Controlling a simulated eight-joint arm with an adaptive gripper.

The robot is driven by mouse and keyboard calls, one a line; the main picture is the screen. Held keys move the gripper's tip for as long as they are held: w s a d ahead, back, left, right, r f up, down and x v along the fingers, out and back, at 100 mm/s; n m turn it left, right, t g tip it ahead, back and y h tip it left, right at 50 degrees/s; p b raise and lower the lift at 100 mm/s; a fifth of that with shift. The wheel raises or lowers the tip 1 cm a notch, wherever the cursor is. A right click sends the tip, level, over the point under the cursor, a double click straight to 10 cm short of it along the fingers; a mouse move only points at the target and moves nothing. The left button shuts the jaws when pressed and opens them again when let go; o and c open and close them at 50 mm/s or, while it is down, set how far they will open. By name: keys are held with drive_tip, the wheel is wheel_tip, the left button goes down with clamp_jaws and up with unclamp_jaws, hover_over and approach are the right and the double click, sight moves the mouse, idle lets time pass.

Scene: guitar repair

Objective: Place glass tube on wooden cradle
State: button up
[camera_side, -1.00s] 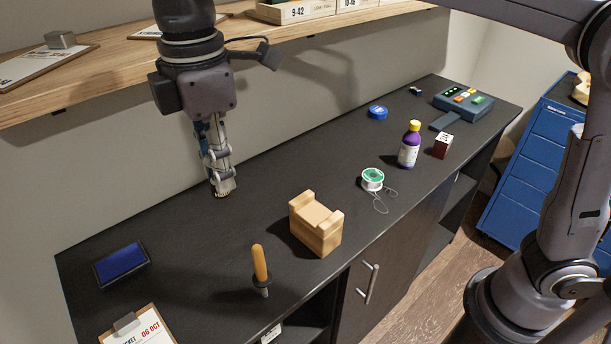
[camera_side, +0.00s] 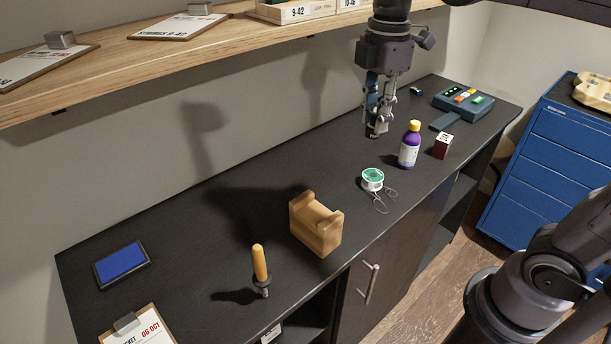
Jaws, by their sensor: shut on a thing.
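The wooden cradle (camera_side: 316,226) is a pale block with a notched top. It stands empty on the black bench near the front edge. My gripper (camera_side: 378,133) is far from it, to the upper right, over the back of the bench near the purple bottle. The fingers point down and are closed on a small dark thing at the tips, mostly hidden by them. I cannot tell whether this is the glass tube. No glass tube shows clearly elsewhere.
The purple bottle (camera_side: 410,146) and the solder spool (camera_side: 373,180) stand close to my gripper. A dark red box (camera_side: 442,146) and a control unit (camera_side: 463,103) are farther right. An orange-handled tool (camera_side: 260,268) is left of the cradle.

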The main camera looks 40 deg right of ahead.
sight(372, 128)
wheel_tip(372, 128, down, 3)
drive_tip(key=shift+r, duration=0.1)
drive_tip(key=shift+a+f, duration=0.25)
drive_tip(key=a+f, duration=0.2)
drive_tip(key=a, duration=0.1)
drive_tip(key=w+a+f, duration=0.1)
drive_tip(key=a+f, duration=0.1)
drive_tip(key=a, duration=0.2)
drive_tip(key=w+a+f, duration=0.1)
drive_tip(key=a+f, duration=0.1)
drive_tip(key=a, duration=0.2)
drive_tip(key=shift+w+f, duration=0.2)
drive_tip(key=shift+f, duration=2.2)
drive_tip(key=shift+f, duration=0.15)
drive_tip(key=o, duration=0.9)
drive_tip(key=shift+c, duration=0.2)
